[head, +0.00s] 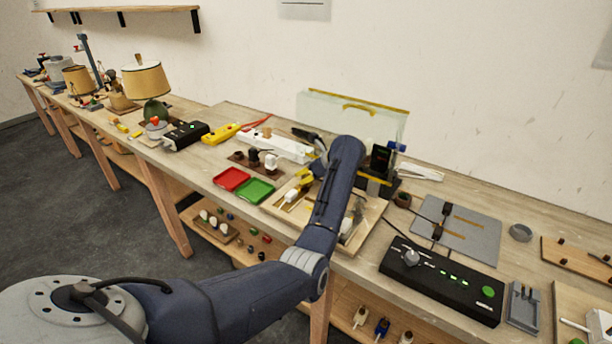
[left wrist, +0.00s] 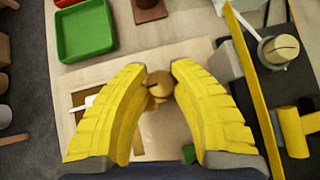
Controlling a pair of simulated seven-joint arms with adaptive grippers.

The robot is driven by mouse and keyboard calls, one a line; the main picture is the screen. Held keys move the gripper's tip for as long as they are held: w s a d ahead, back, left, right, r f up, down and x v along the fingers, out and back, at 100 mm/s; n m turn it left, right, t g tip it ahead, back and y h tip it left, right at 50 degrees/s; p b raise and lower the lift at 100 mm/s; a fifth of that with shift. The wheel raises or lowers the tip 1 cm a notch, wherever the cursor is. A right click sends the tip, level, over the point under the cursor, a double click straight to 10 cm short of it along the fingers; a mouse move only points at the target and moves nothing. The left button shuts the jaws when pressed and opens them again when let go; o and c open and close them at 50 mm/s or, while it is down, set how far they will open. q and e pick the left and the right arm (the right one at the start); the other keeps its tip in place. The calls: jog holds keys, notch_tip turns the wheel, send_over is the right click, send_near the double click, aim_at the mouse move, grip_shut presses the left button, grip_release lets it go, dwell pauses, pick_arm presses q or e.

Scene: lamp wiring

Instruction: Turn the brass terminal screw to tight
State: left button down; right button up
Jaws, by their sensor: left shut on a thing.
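The brass terminal screw (left wrist: 158,86) shows in the left wrist view as a round, gold-coloured head with a dark slot, above a pale wooden board (left wrist: 115,140). My left gripper (left wrist: 160,73) has its two yellow ribbed fingers closed on either side of the screw head. Below the head, more brass shows between the fingers. In the head view the same board (head: 361,232) lies on the bench under my left arm, which hides the screw and most of the gripper. I cannot read how tight the screw is. My right gripper is not in view.
A green tray (head: 255,191) and a red tray (head: 231,179) lie left of the board. A black control box (head: 440,281) with a knob and green lights stands to the right. A yellow-edged clear panel (left wrist: 250,90) runs close to the right finger in the left wrist view.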

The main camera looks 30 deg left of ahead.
pick_arm(q)
jog(key=shift+m+t, duration=0.3)
jog(key=c, duration=1.1)
grip_release()
jog(key=v, duration=1.2)
jog(key=shift+a, duration=0.1)
